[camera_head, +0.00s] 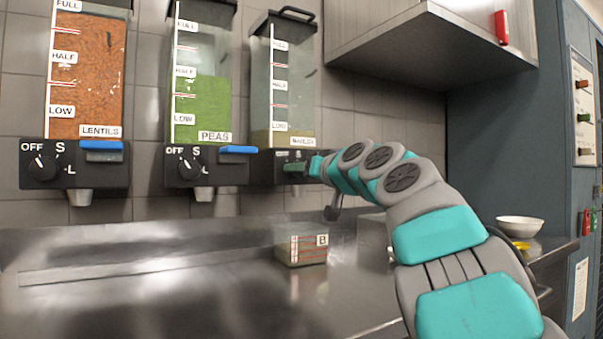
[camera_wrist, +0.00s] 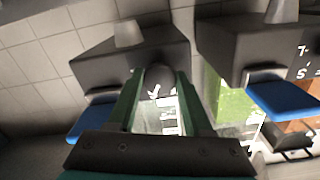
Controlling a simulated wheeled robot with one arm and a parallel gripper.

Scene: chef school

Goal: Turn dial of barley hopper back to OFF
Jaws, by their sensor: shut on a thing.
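The barley hopper (camera_head: 284,95) is the rightmost of the wall dispensers in the head view, clear with a thin layer of grain at the bottom. Its dark base box also shows in the wrist view (camera_wrist: 110,60). My gripper (camera_head: 293,166) is at the front of this base. In the wrist view my gripper (camera_wrist: 159,76) has its two green fingers shut on the dark round dial (camera_wrist: 157,82), one on each side. White marks show beside the dial, but its pointer setting cannot be read. My arm and gripper hide the dial in the head view.
The lentils hopper (camera_head: 88,65) and peas hopper (camera_head: 202,95) hang to the left, each with a dial and blue lever. A clear container marked B (camera_head: 302,246) stands on the steel counter (camera_head: 150,300) below. A white bowl (camera_head: 520,226) is at right.

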